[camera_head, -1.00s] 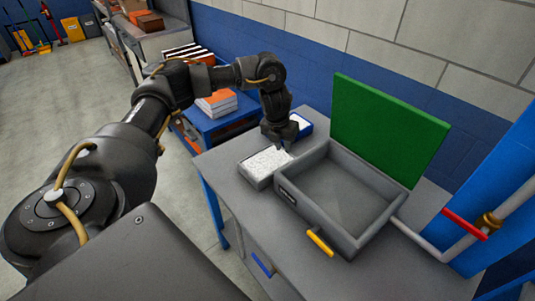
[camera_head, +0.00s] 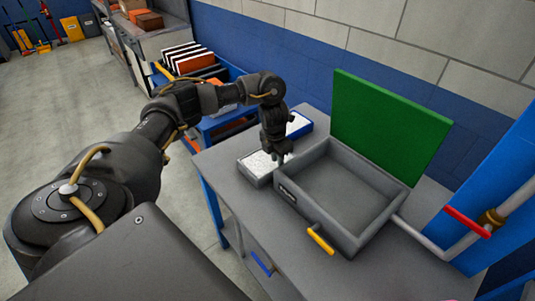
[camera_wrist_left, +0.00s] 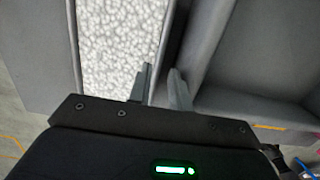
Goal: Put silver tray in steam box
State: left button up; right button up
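The silver tray (camera_head: 250,172), a shallow grey tray filled with white grainy material, lies on the grey table left of the steam box. It also shows in the left wrist view (camera_wrist_left: 172,50). The steam box (camera_head: 349,239) is a grey open box with its green lid (camera_head: 385,125) standing up and its inside empty. My left gripper (camera_head: 282,159) points down at the tray's edge nearest the box. In the left wrist view its two fingers (camera_wrist_left: 160,88) are apart, around the tray's side wall, with a gap between them. My right gripper is not in view.
A blue-rimmed container with white contents (camera_head: 300,126) stands behind the tray. A yellow handle (camera_head: 320,241) sticks out of the box's front. A pipe with a red lever (camera_head: 466,223) is at the right. Bare table (camera_head: 232,192) lies in front of the tray.

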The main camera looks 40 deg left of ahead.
pick_arm(q)
jog(key=shift+w+f, duration=0.15)
jog(key=shift+f, duration=1.15)
jog(key=shift+w+f, duration=0.1)
jog(key=shift+f, duration=1.2)
grip_shut()
jog(key=shift+r, duration=0.1)
